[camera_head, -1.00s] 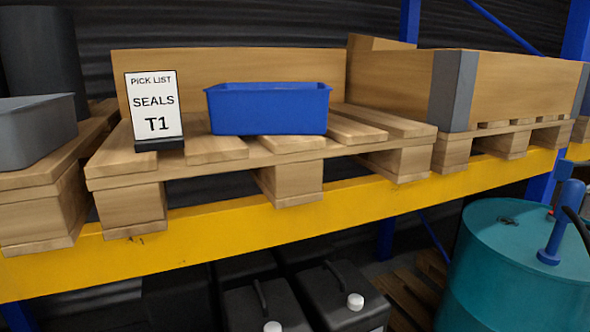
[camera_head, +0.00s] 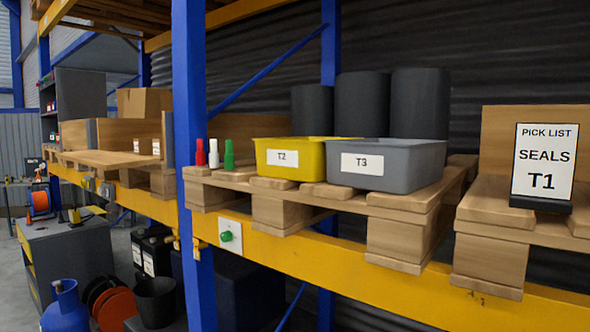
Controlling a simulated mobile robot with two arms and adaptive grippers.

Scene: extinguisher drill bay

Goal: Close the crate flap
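A wooden crate (camera_head: 128,129) with grey corner posts stands on a pallet on the yellow-beamed shelf at the left, beyond the blue upright. Its front flap (camera_head: 105,158) appears folded down, lying roughly flat and sticking out over the shelf edge. Small white-labelled items show behind the flap, inside the crate. The right end of the crate is partly hidden by the blue upright. Neither of my grippers is in view.
A blue upright (camera_head: 189,200) stands in front of the shelf. A yellow bin (camera_head: 315,171) and a grey bin (camera_head: 408,181) sit on a pallet to its right. A blue gas cylinder (camera_head: 65,308) and a grey cabinet (camera_head: 75,255) stand on the floor at the left.

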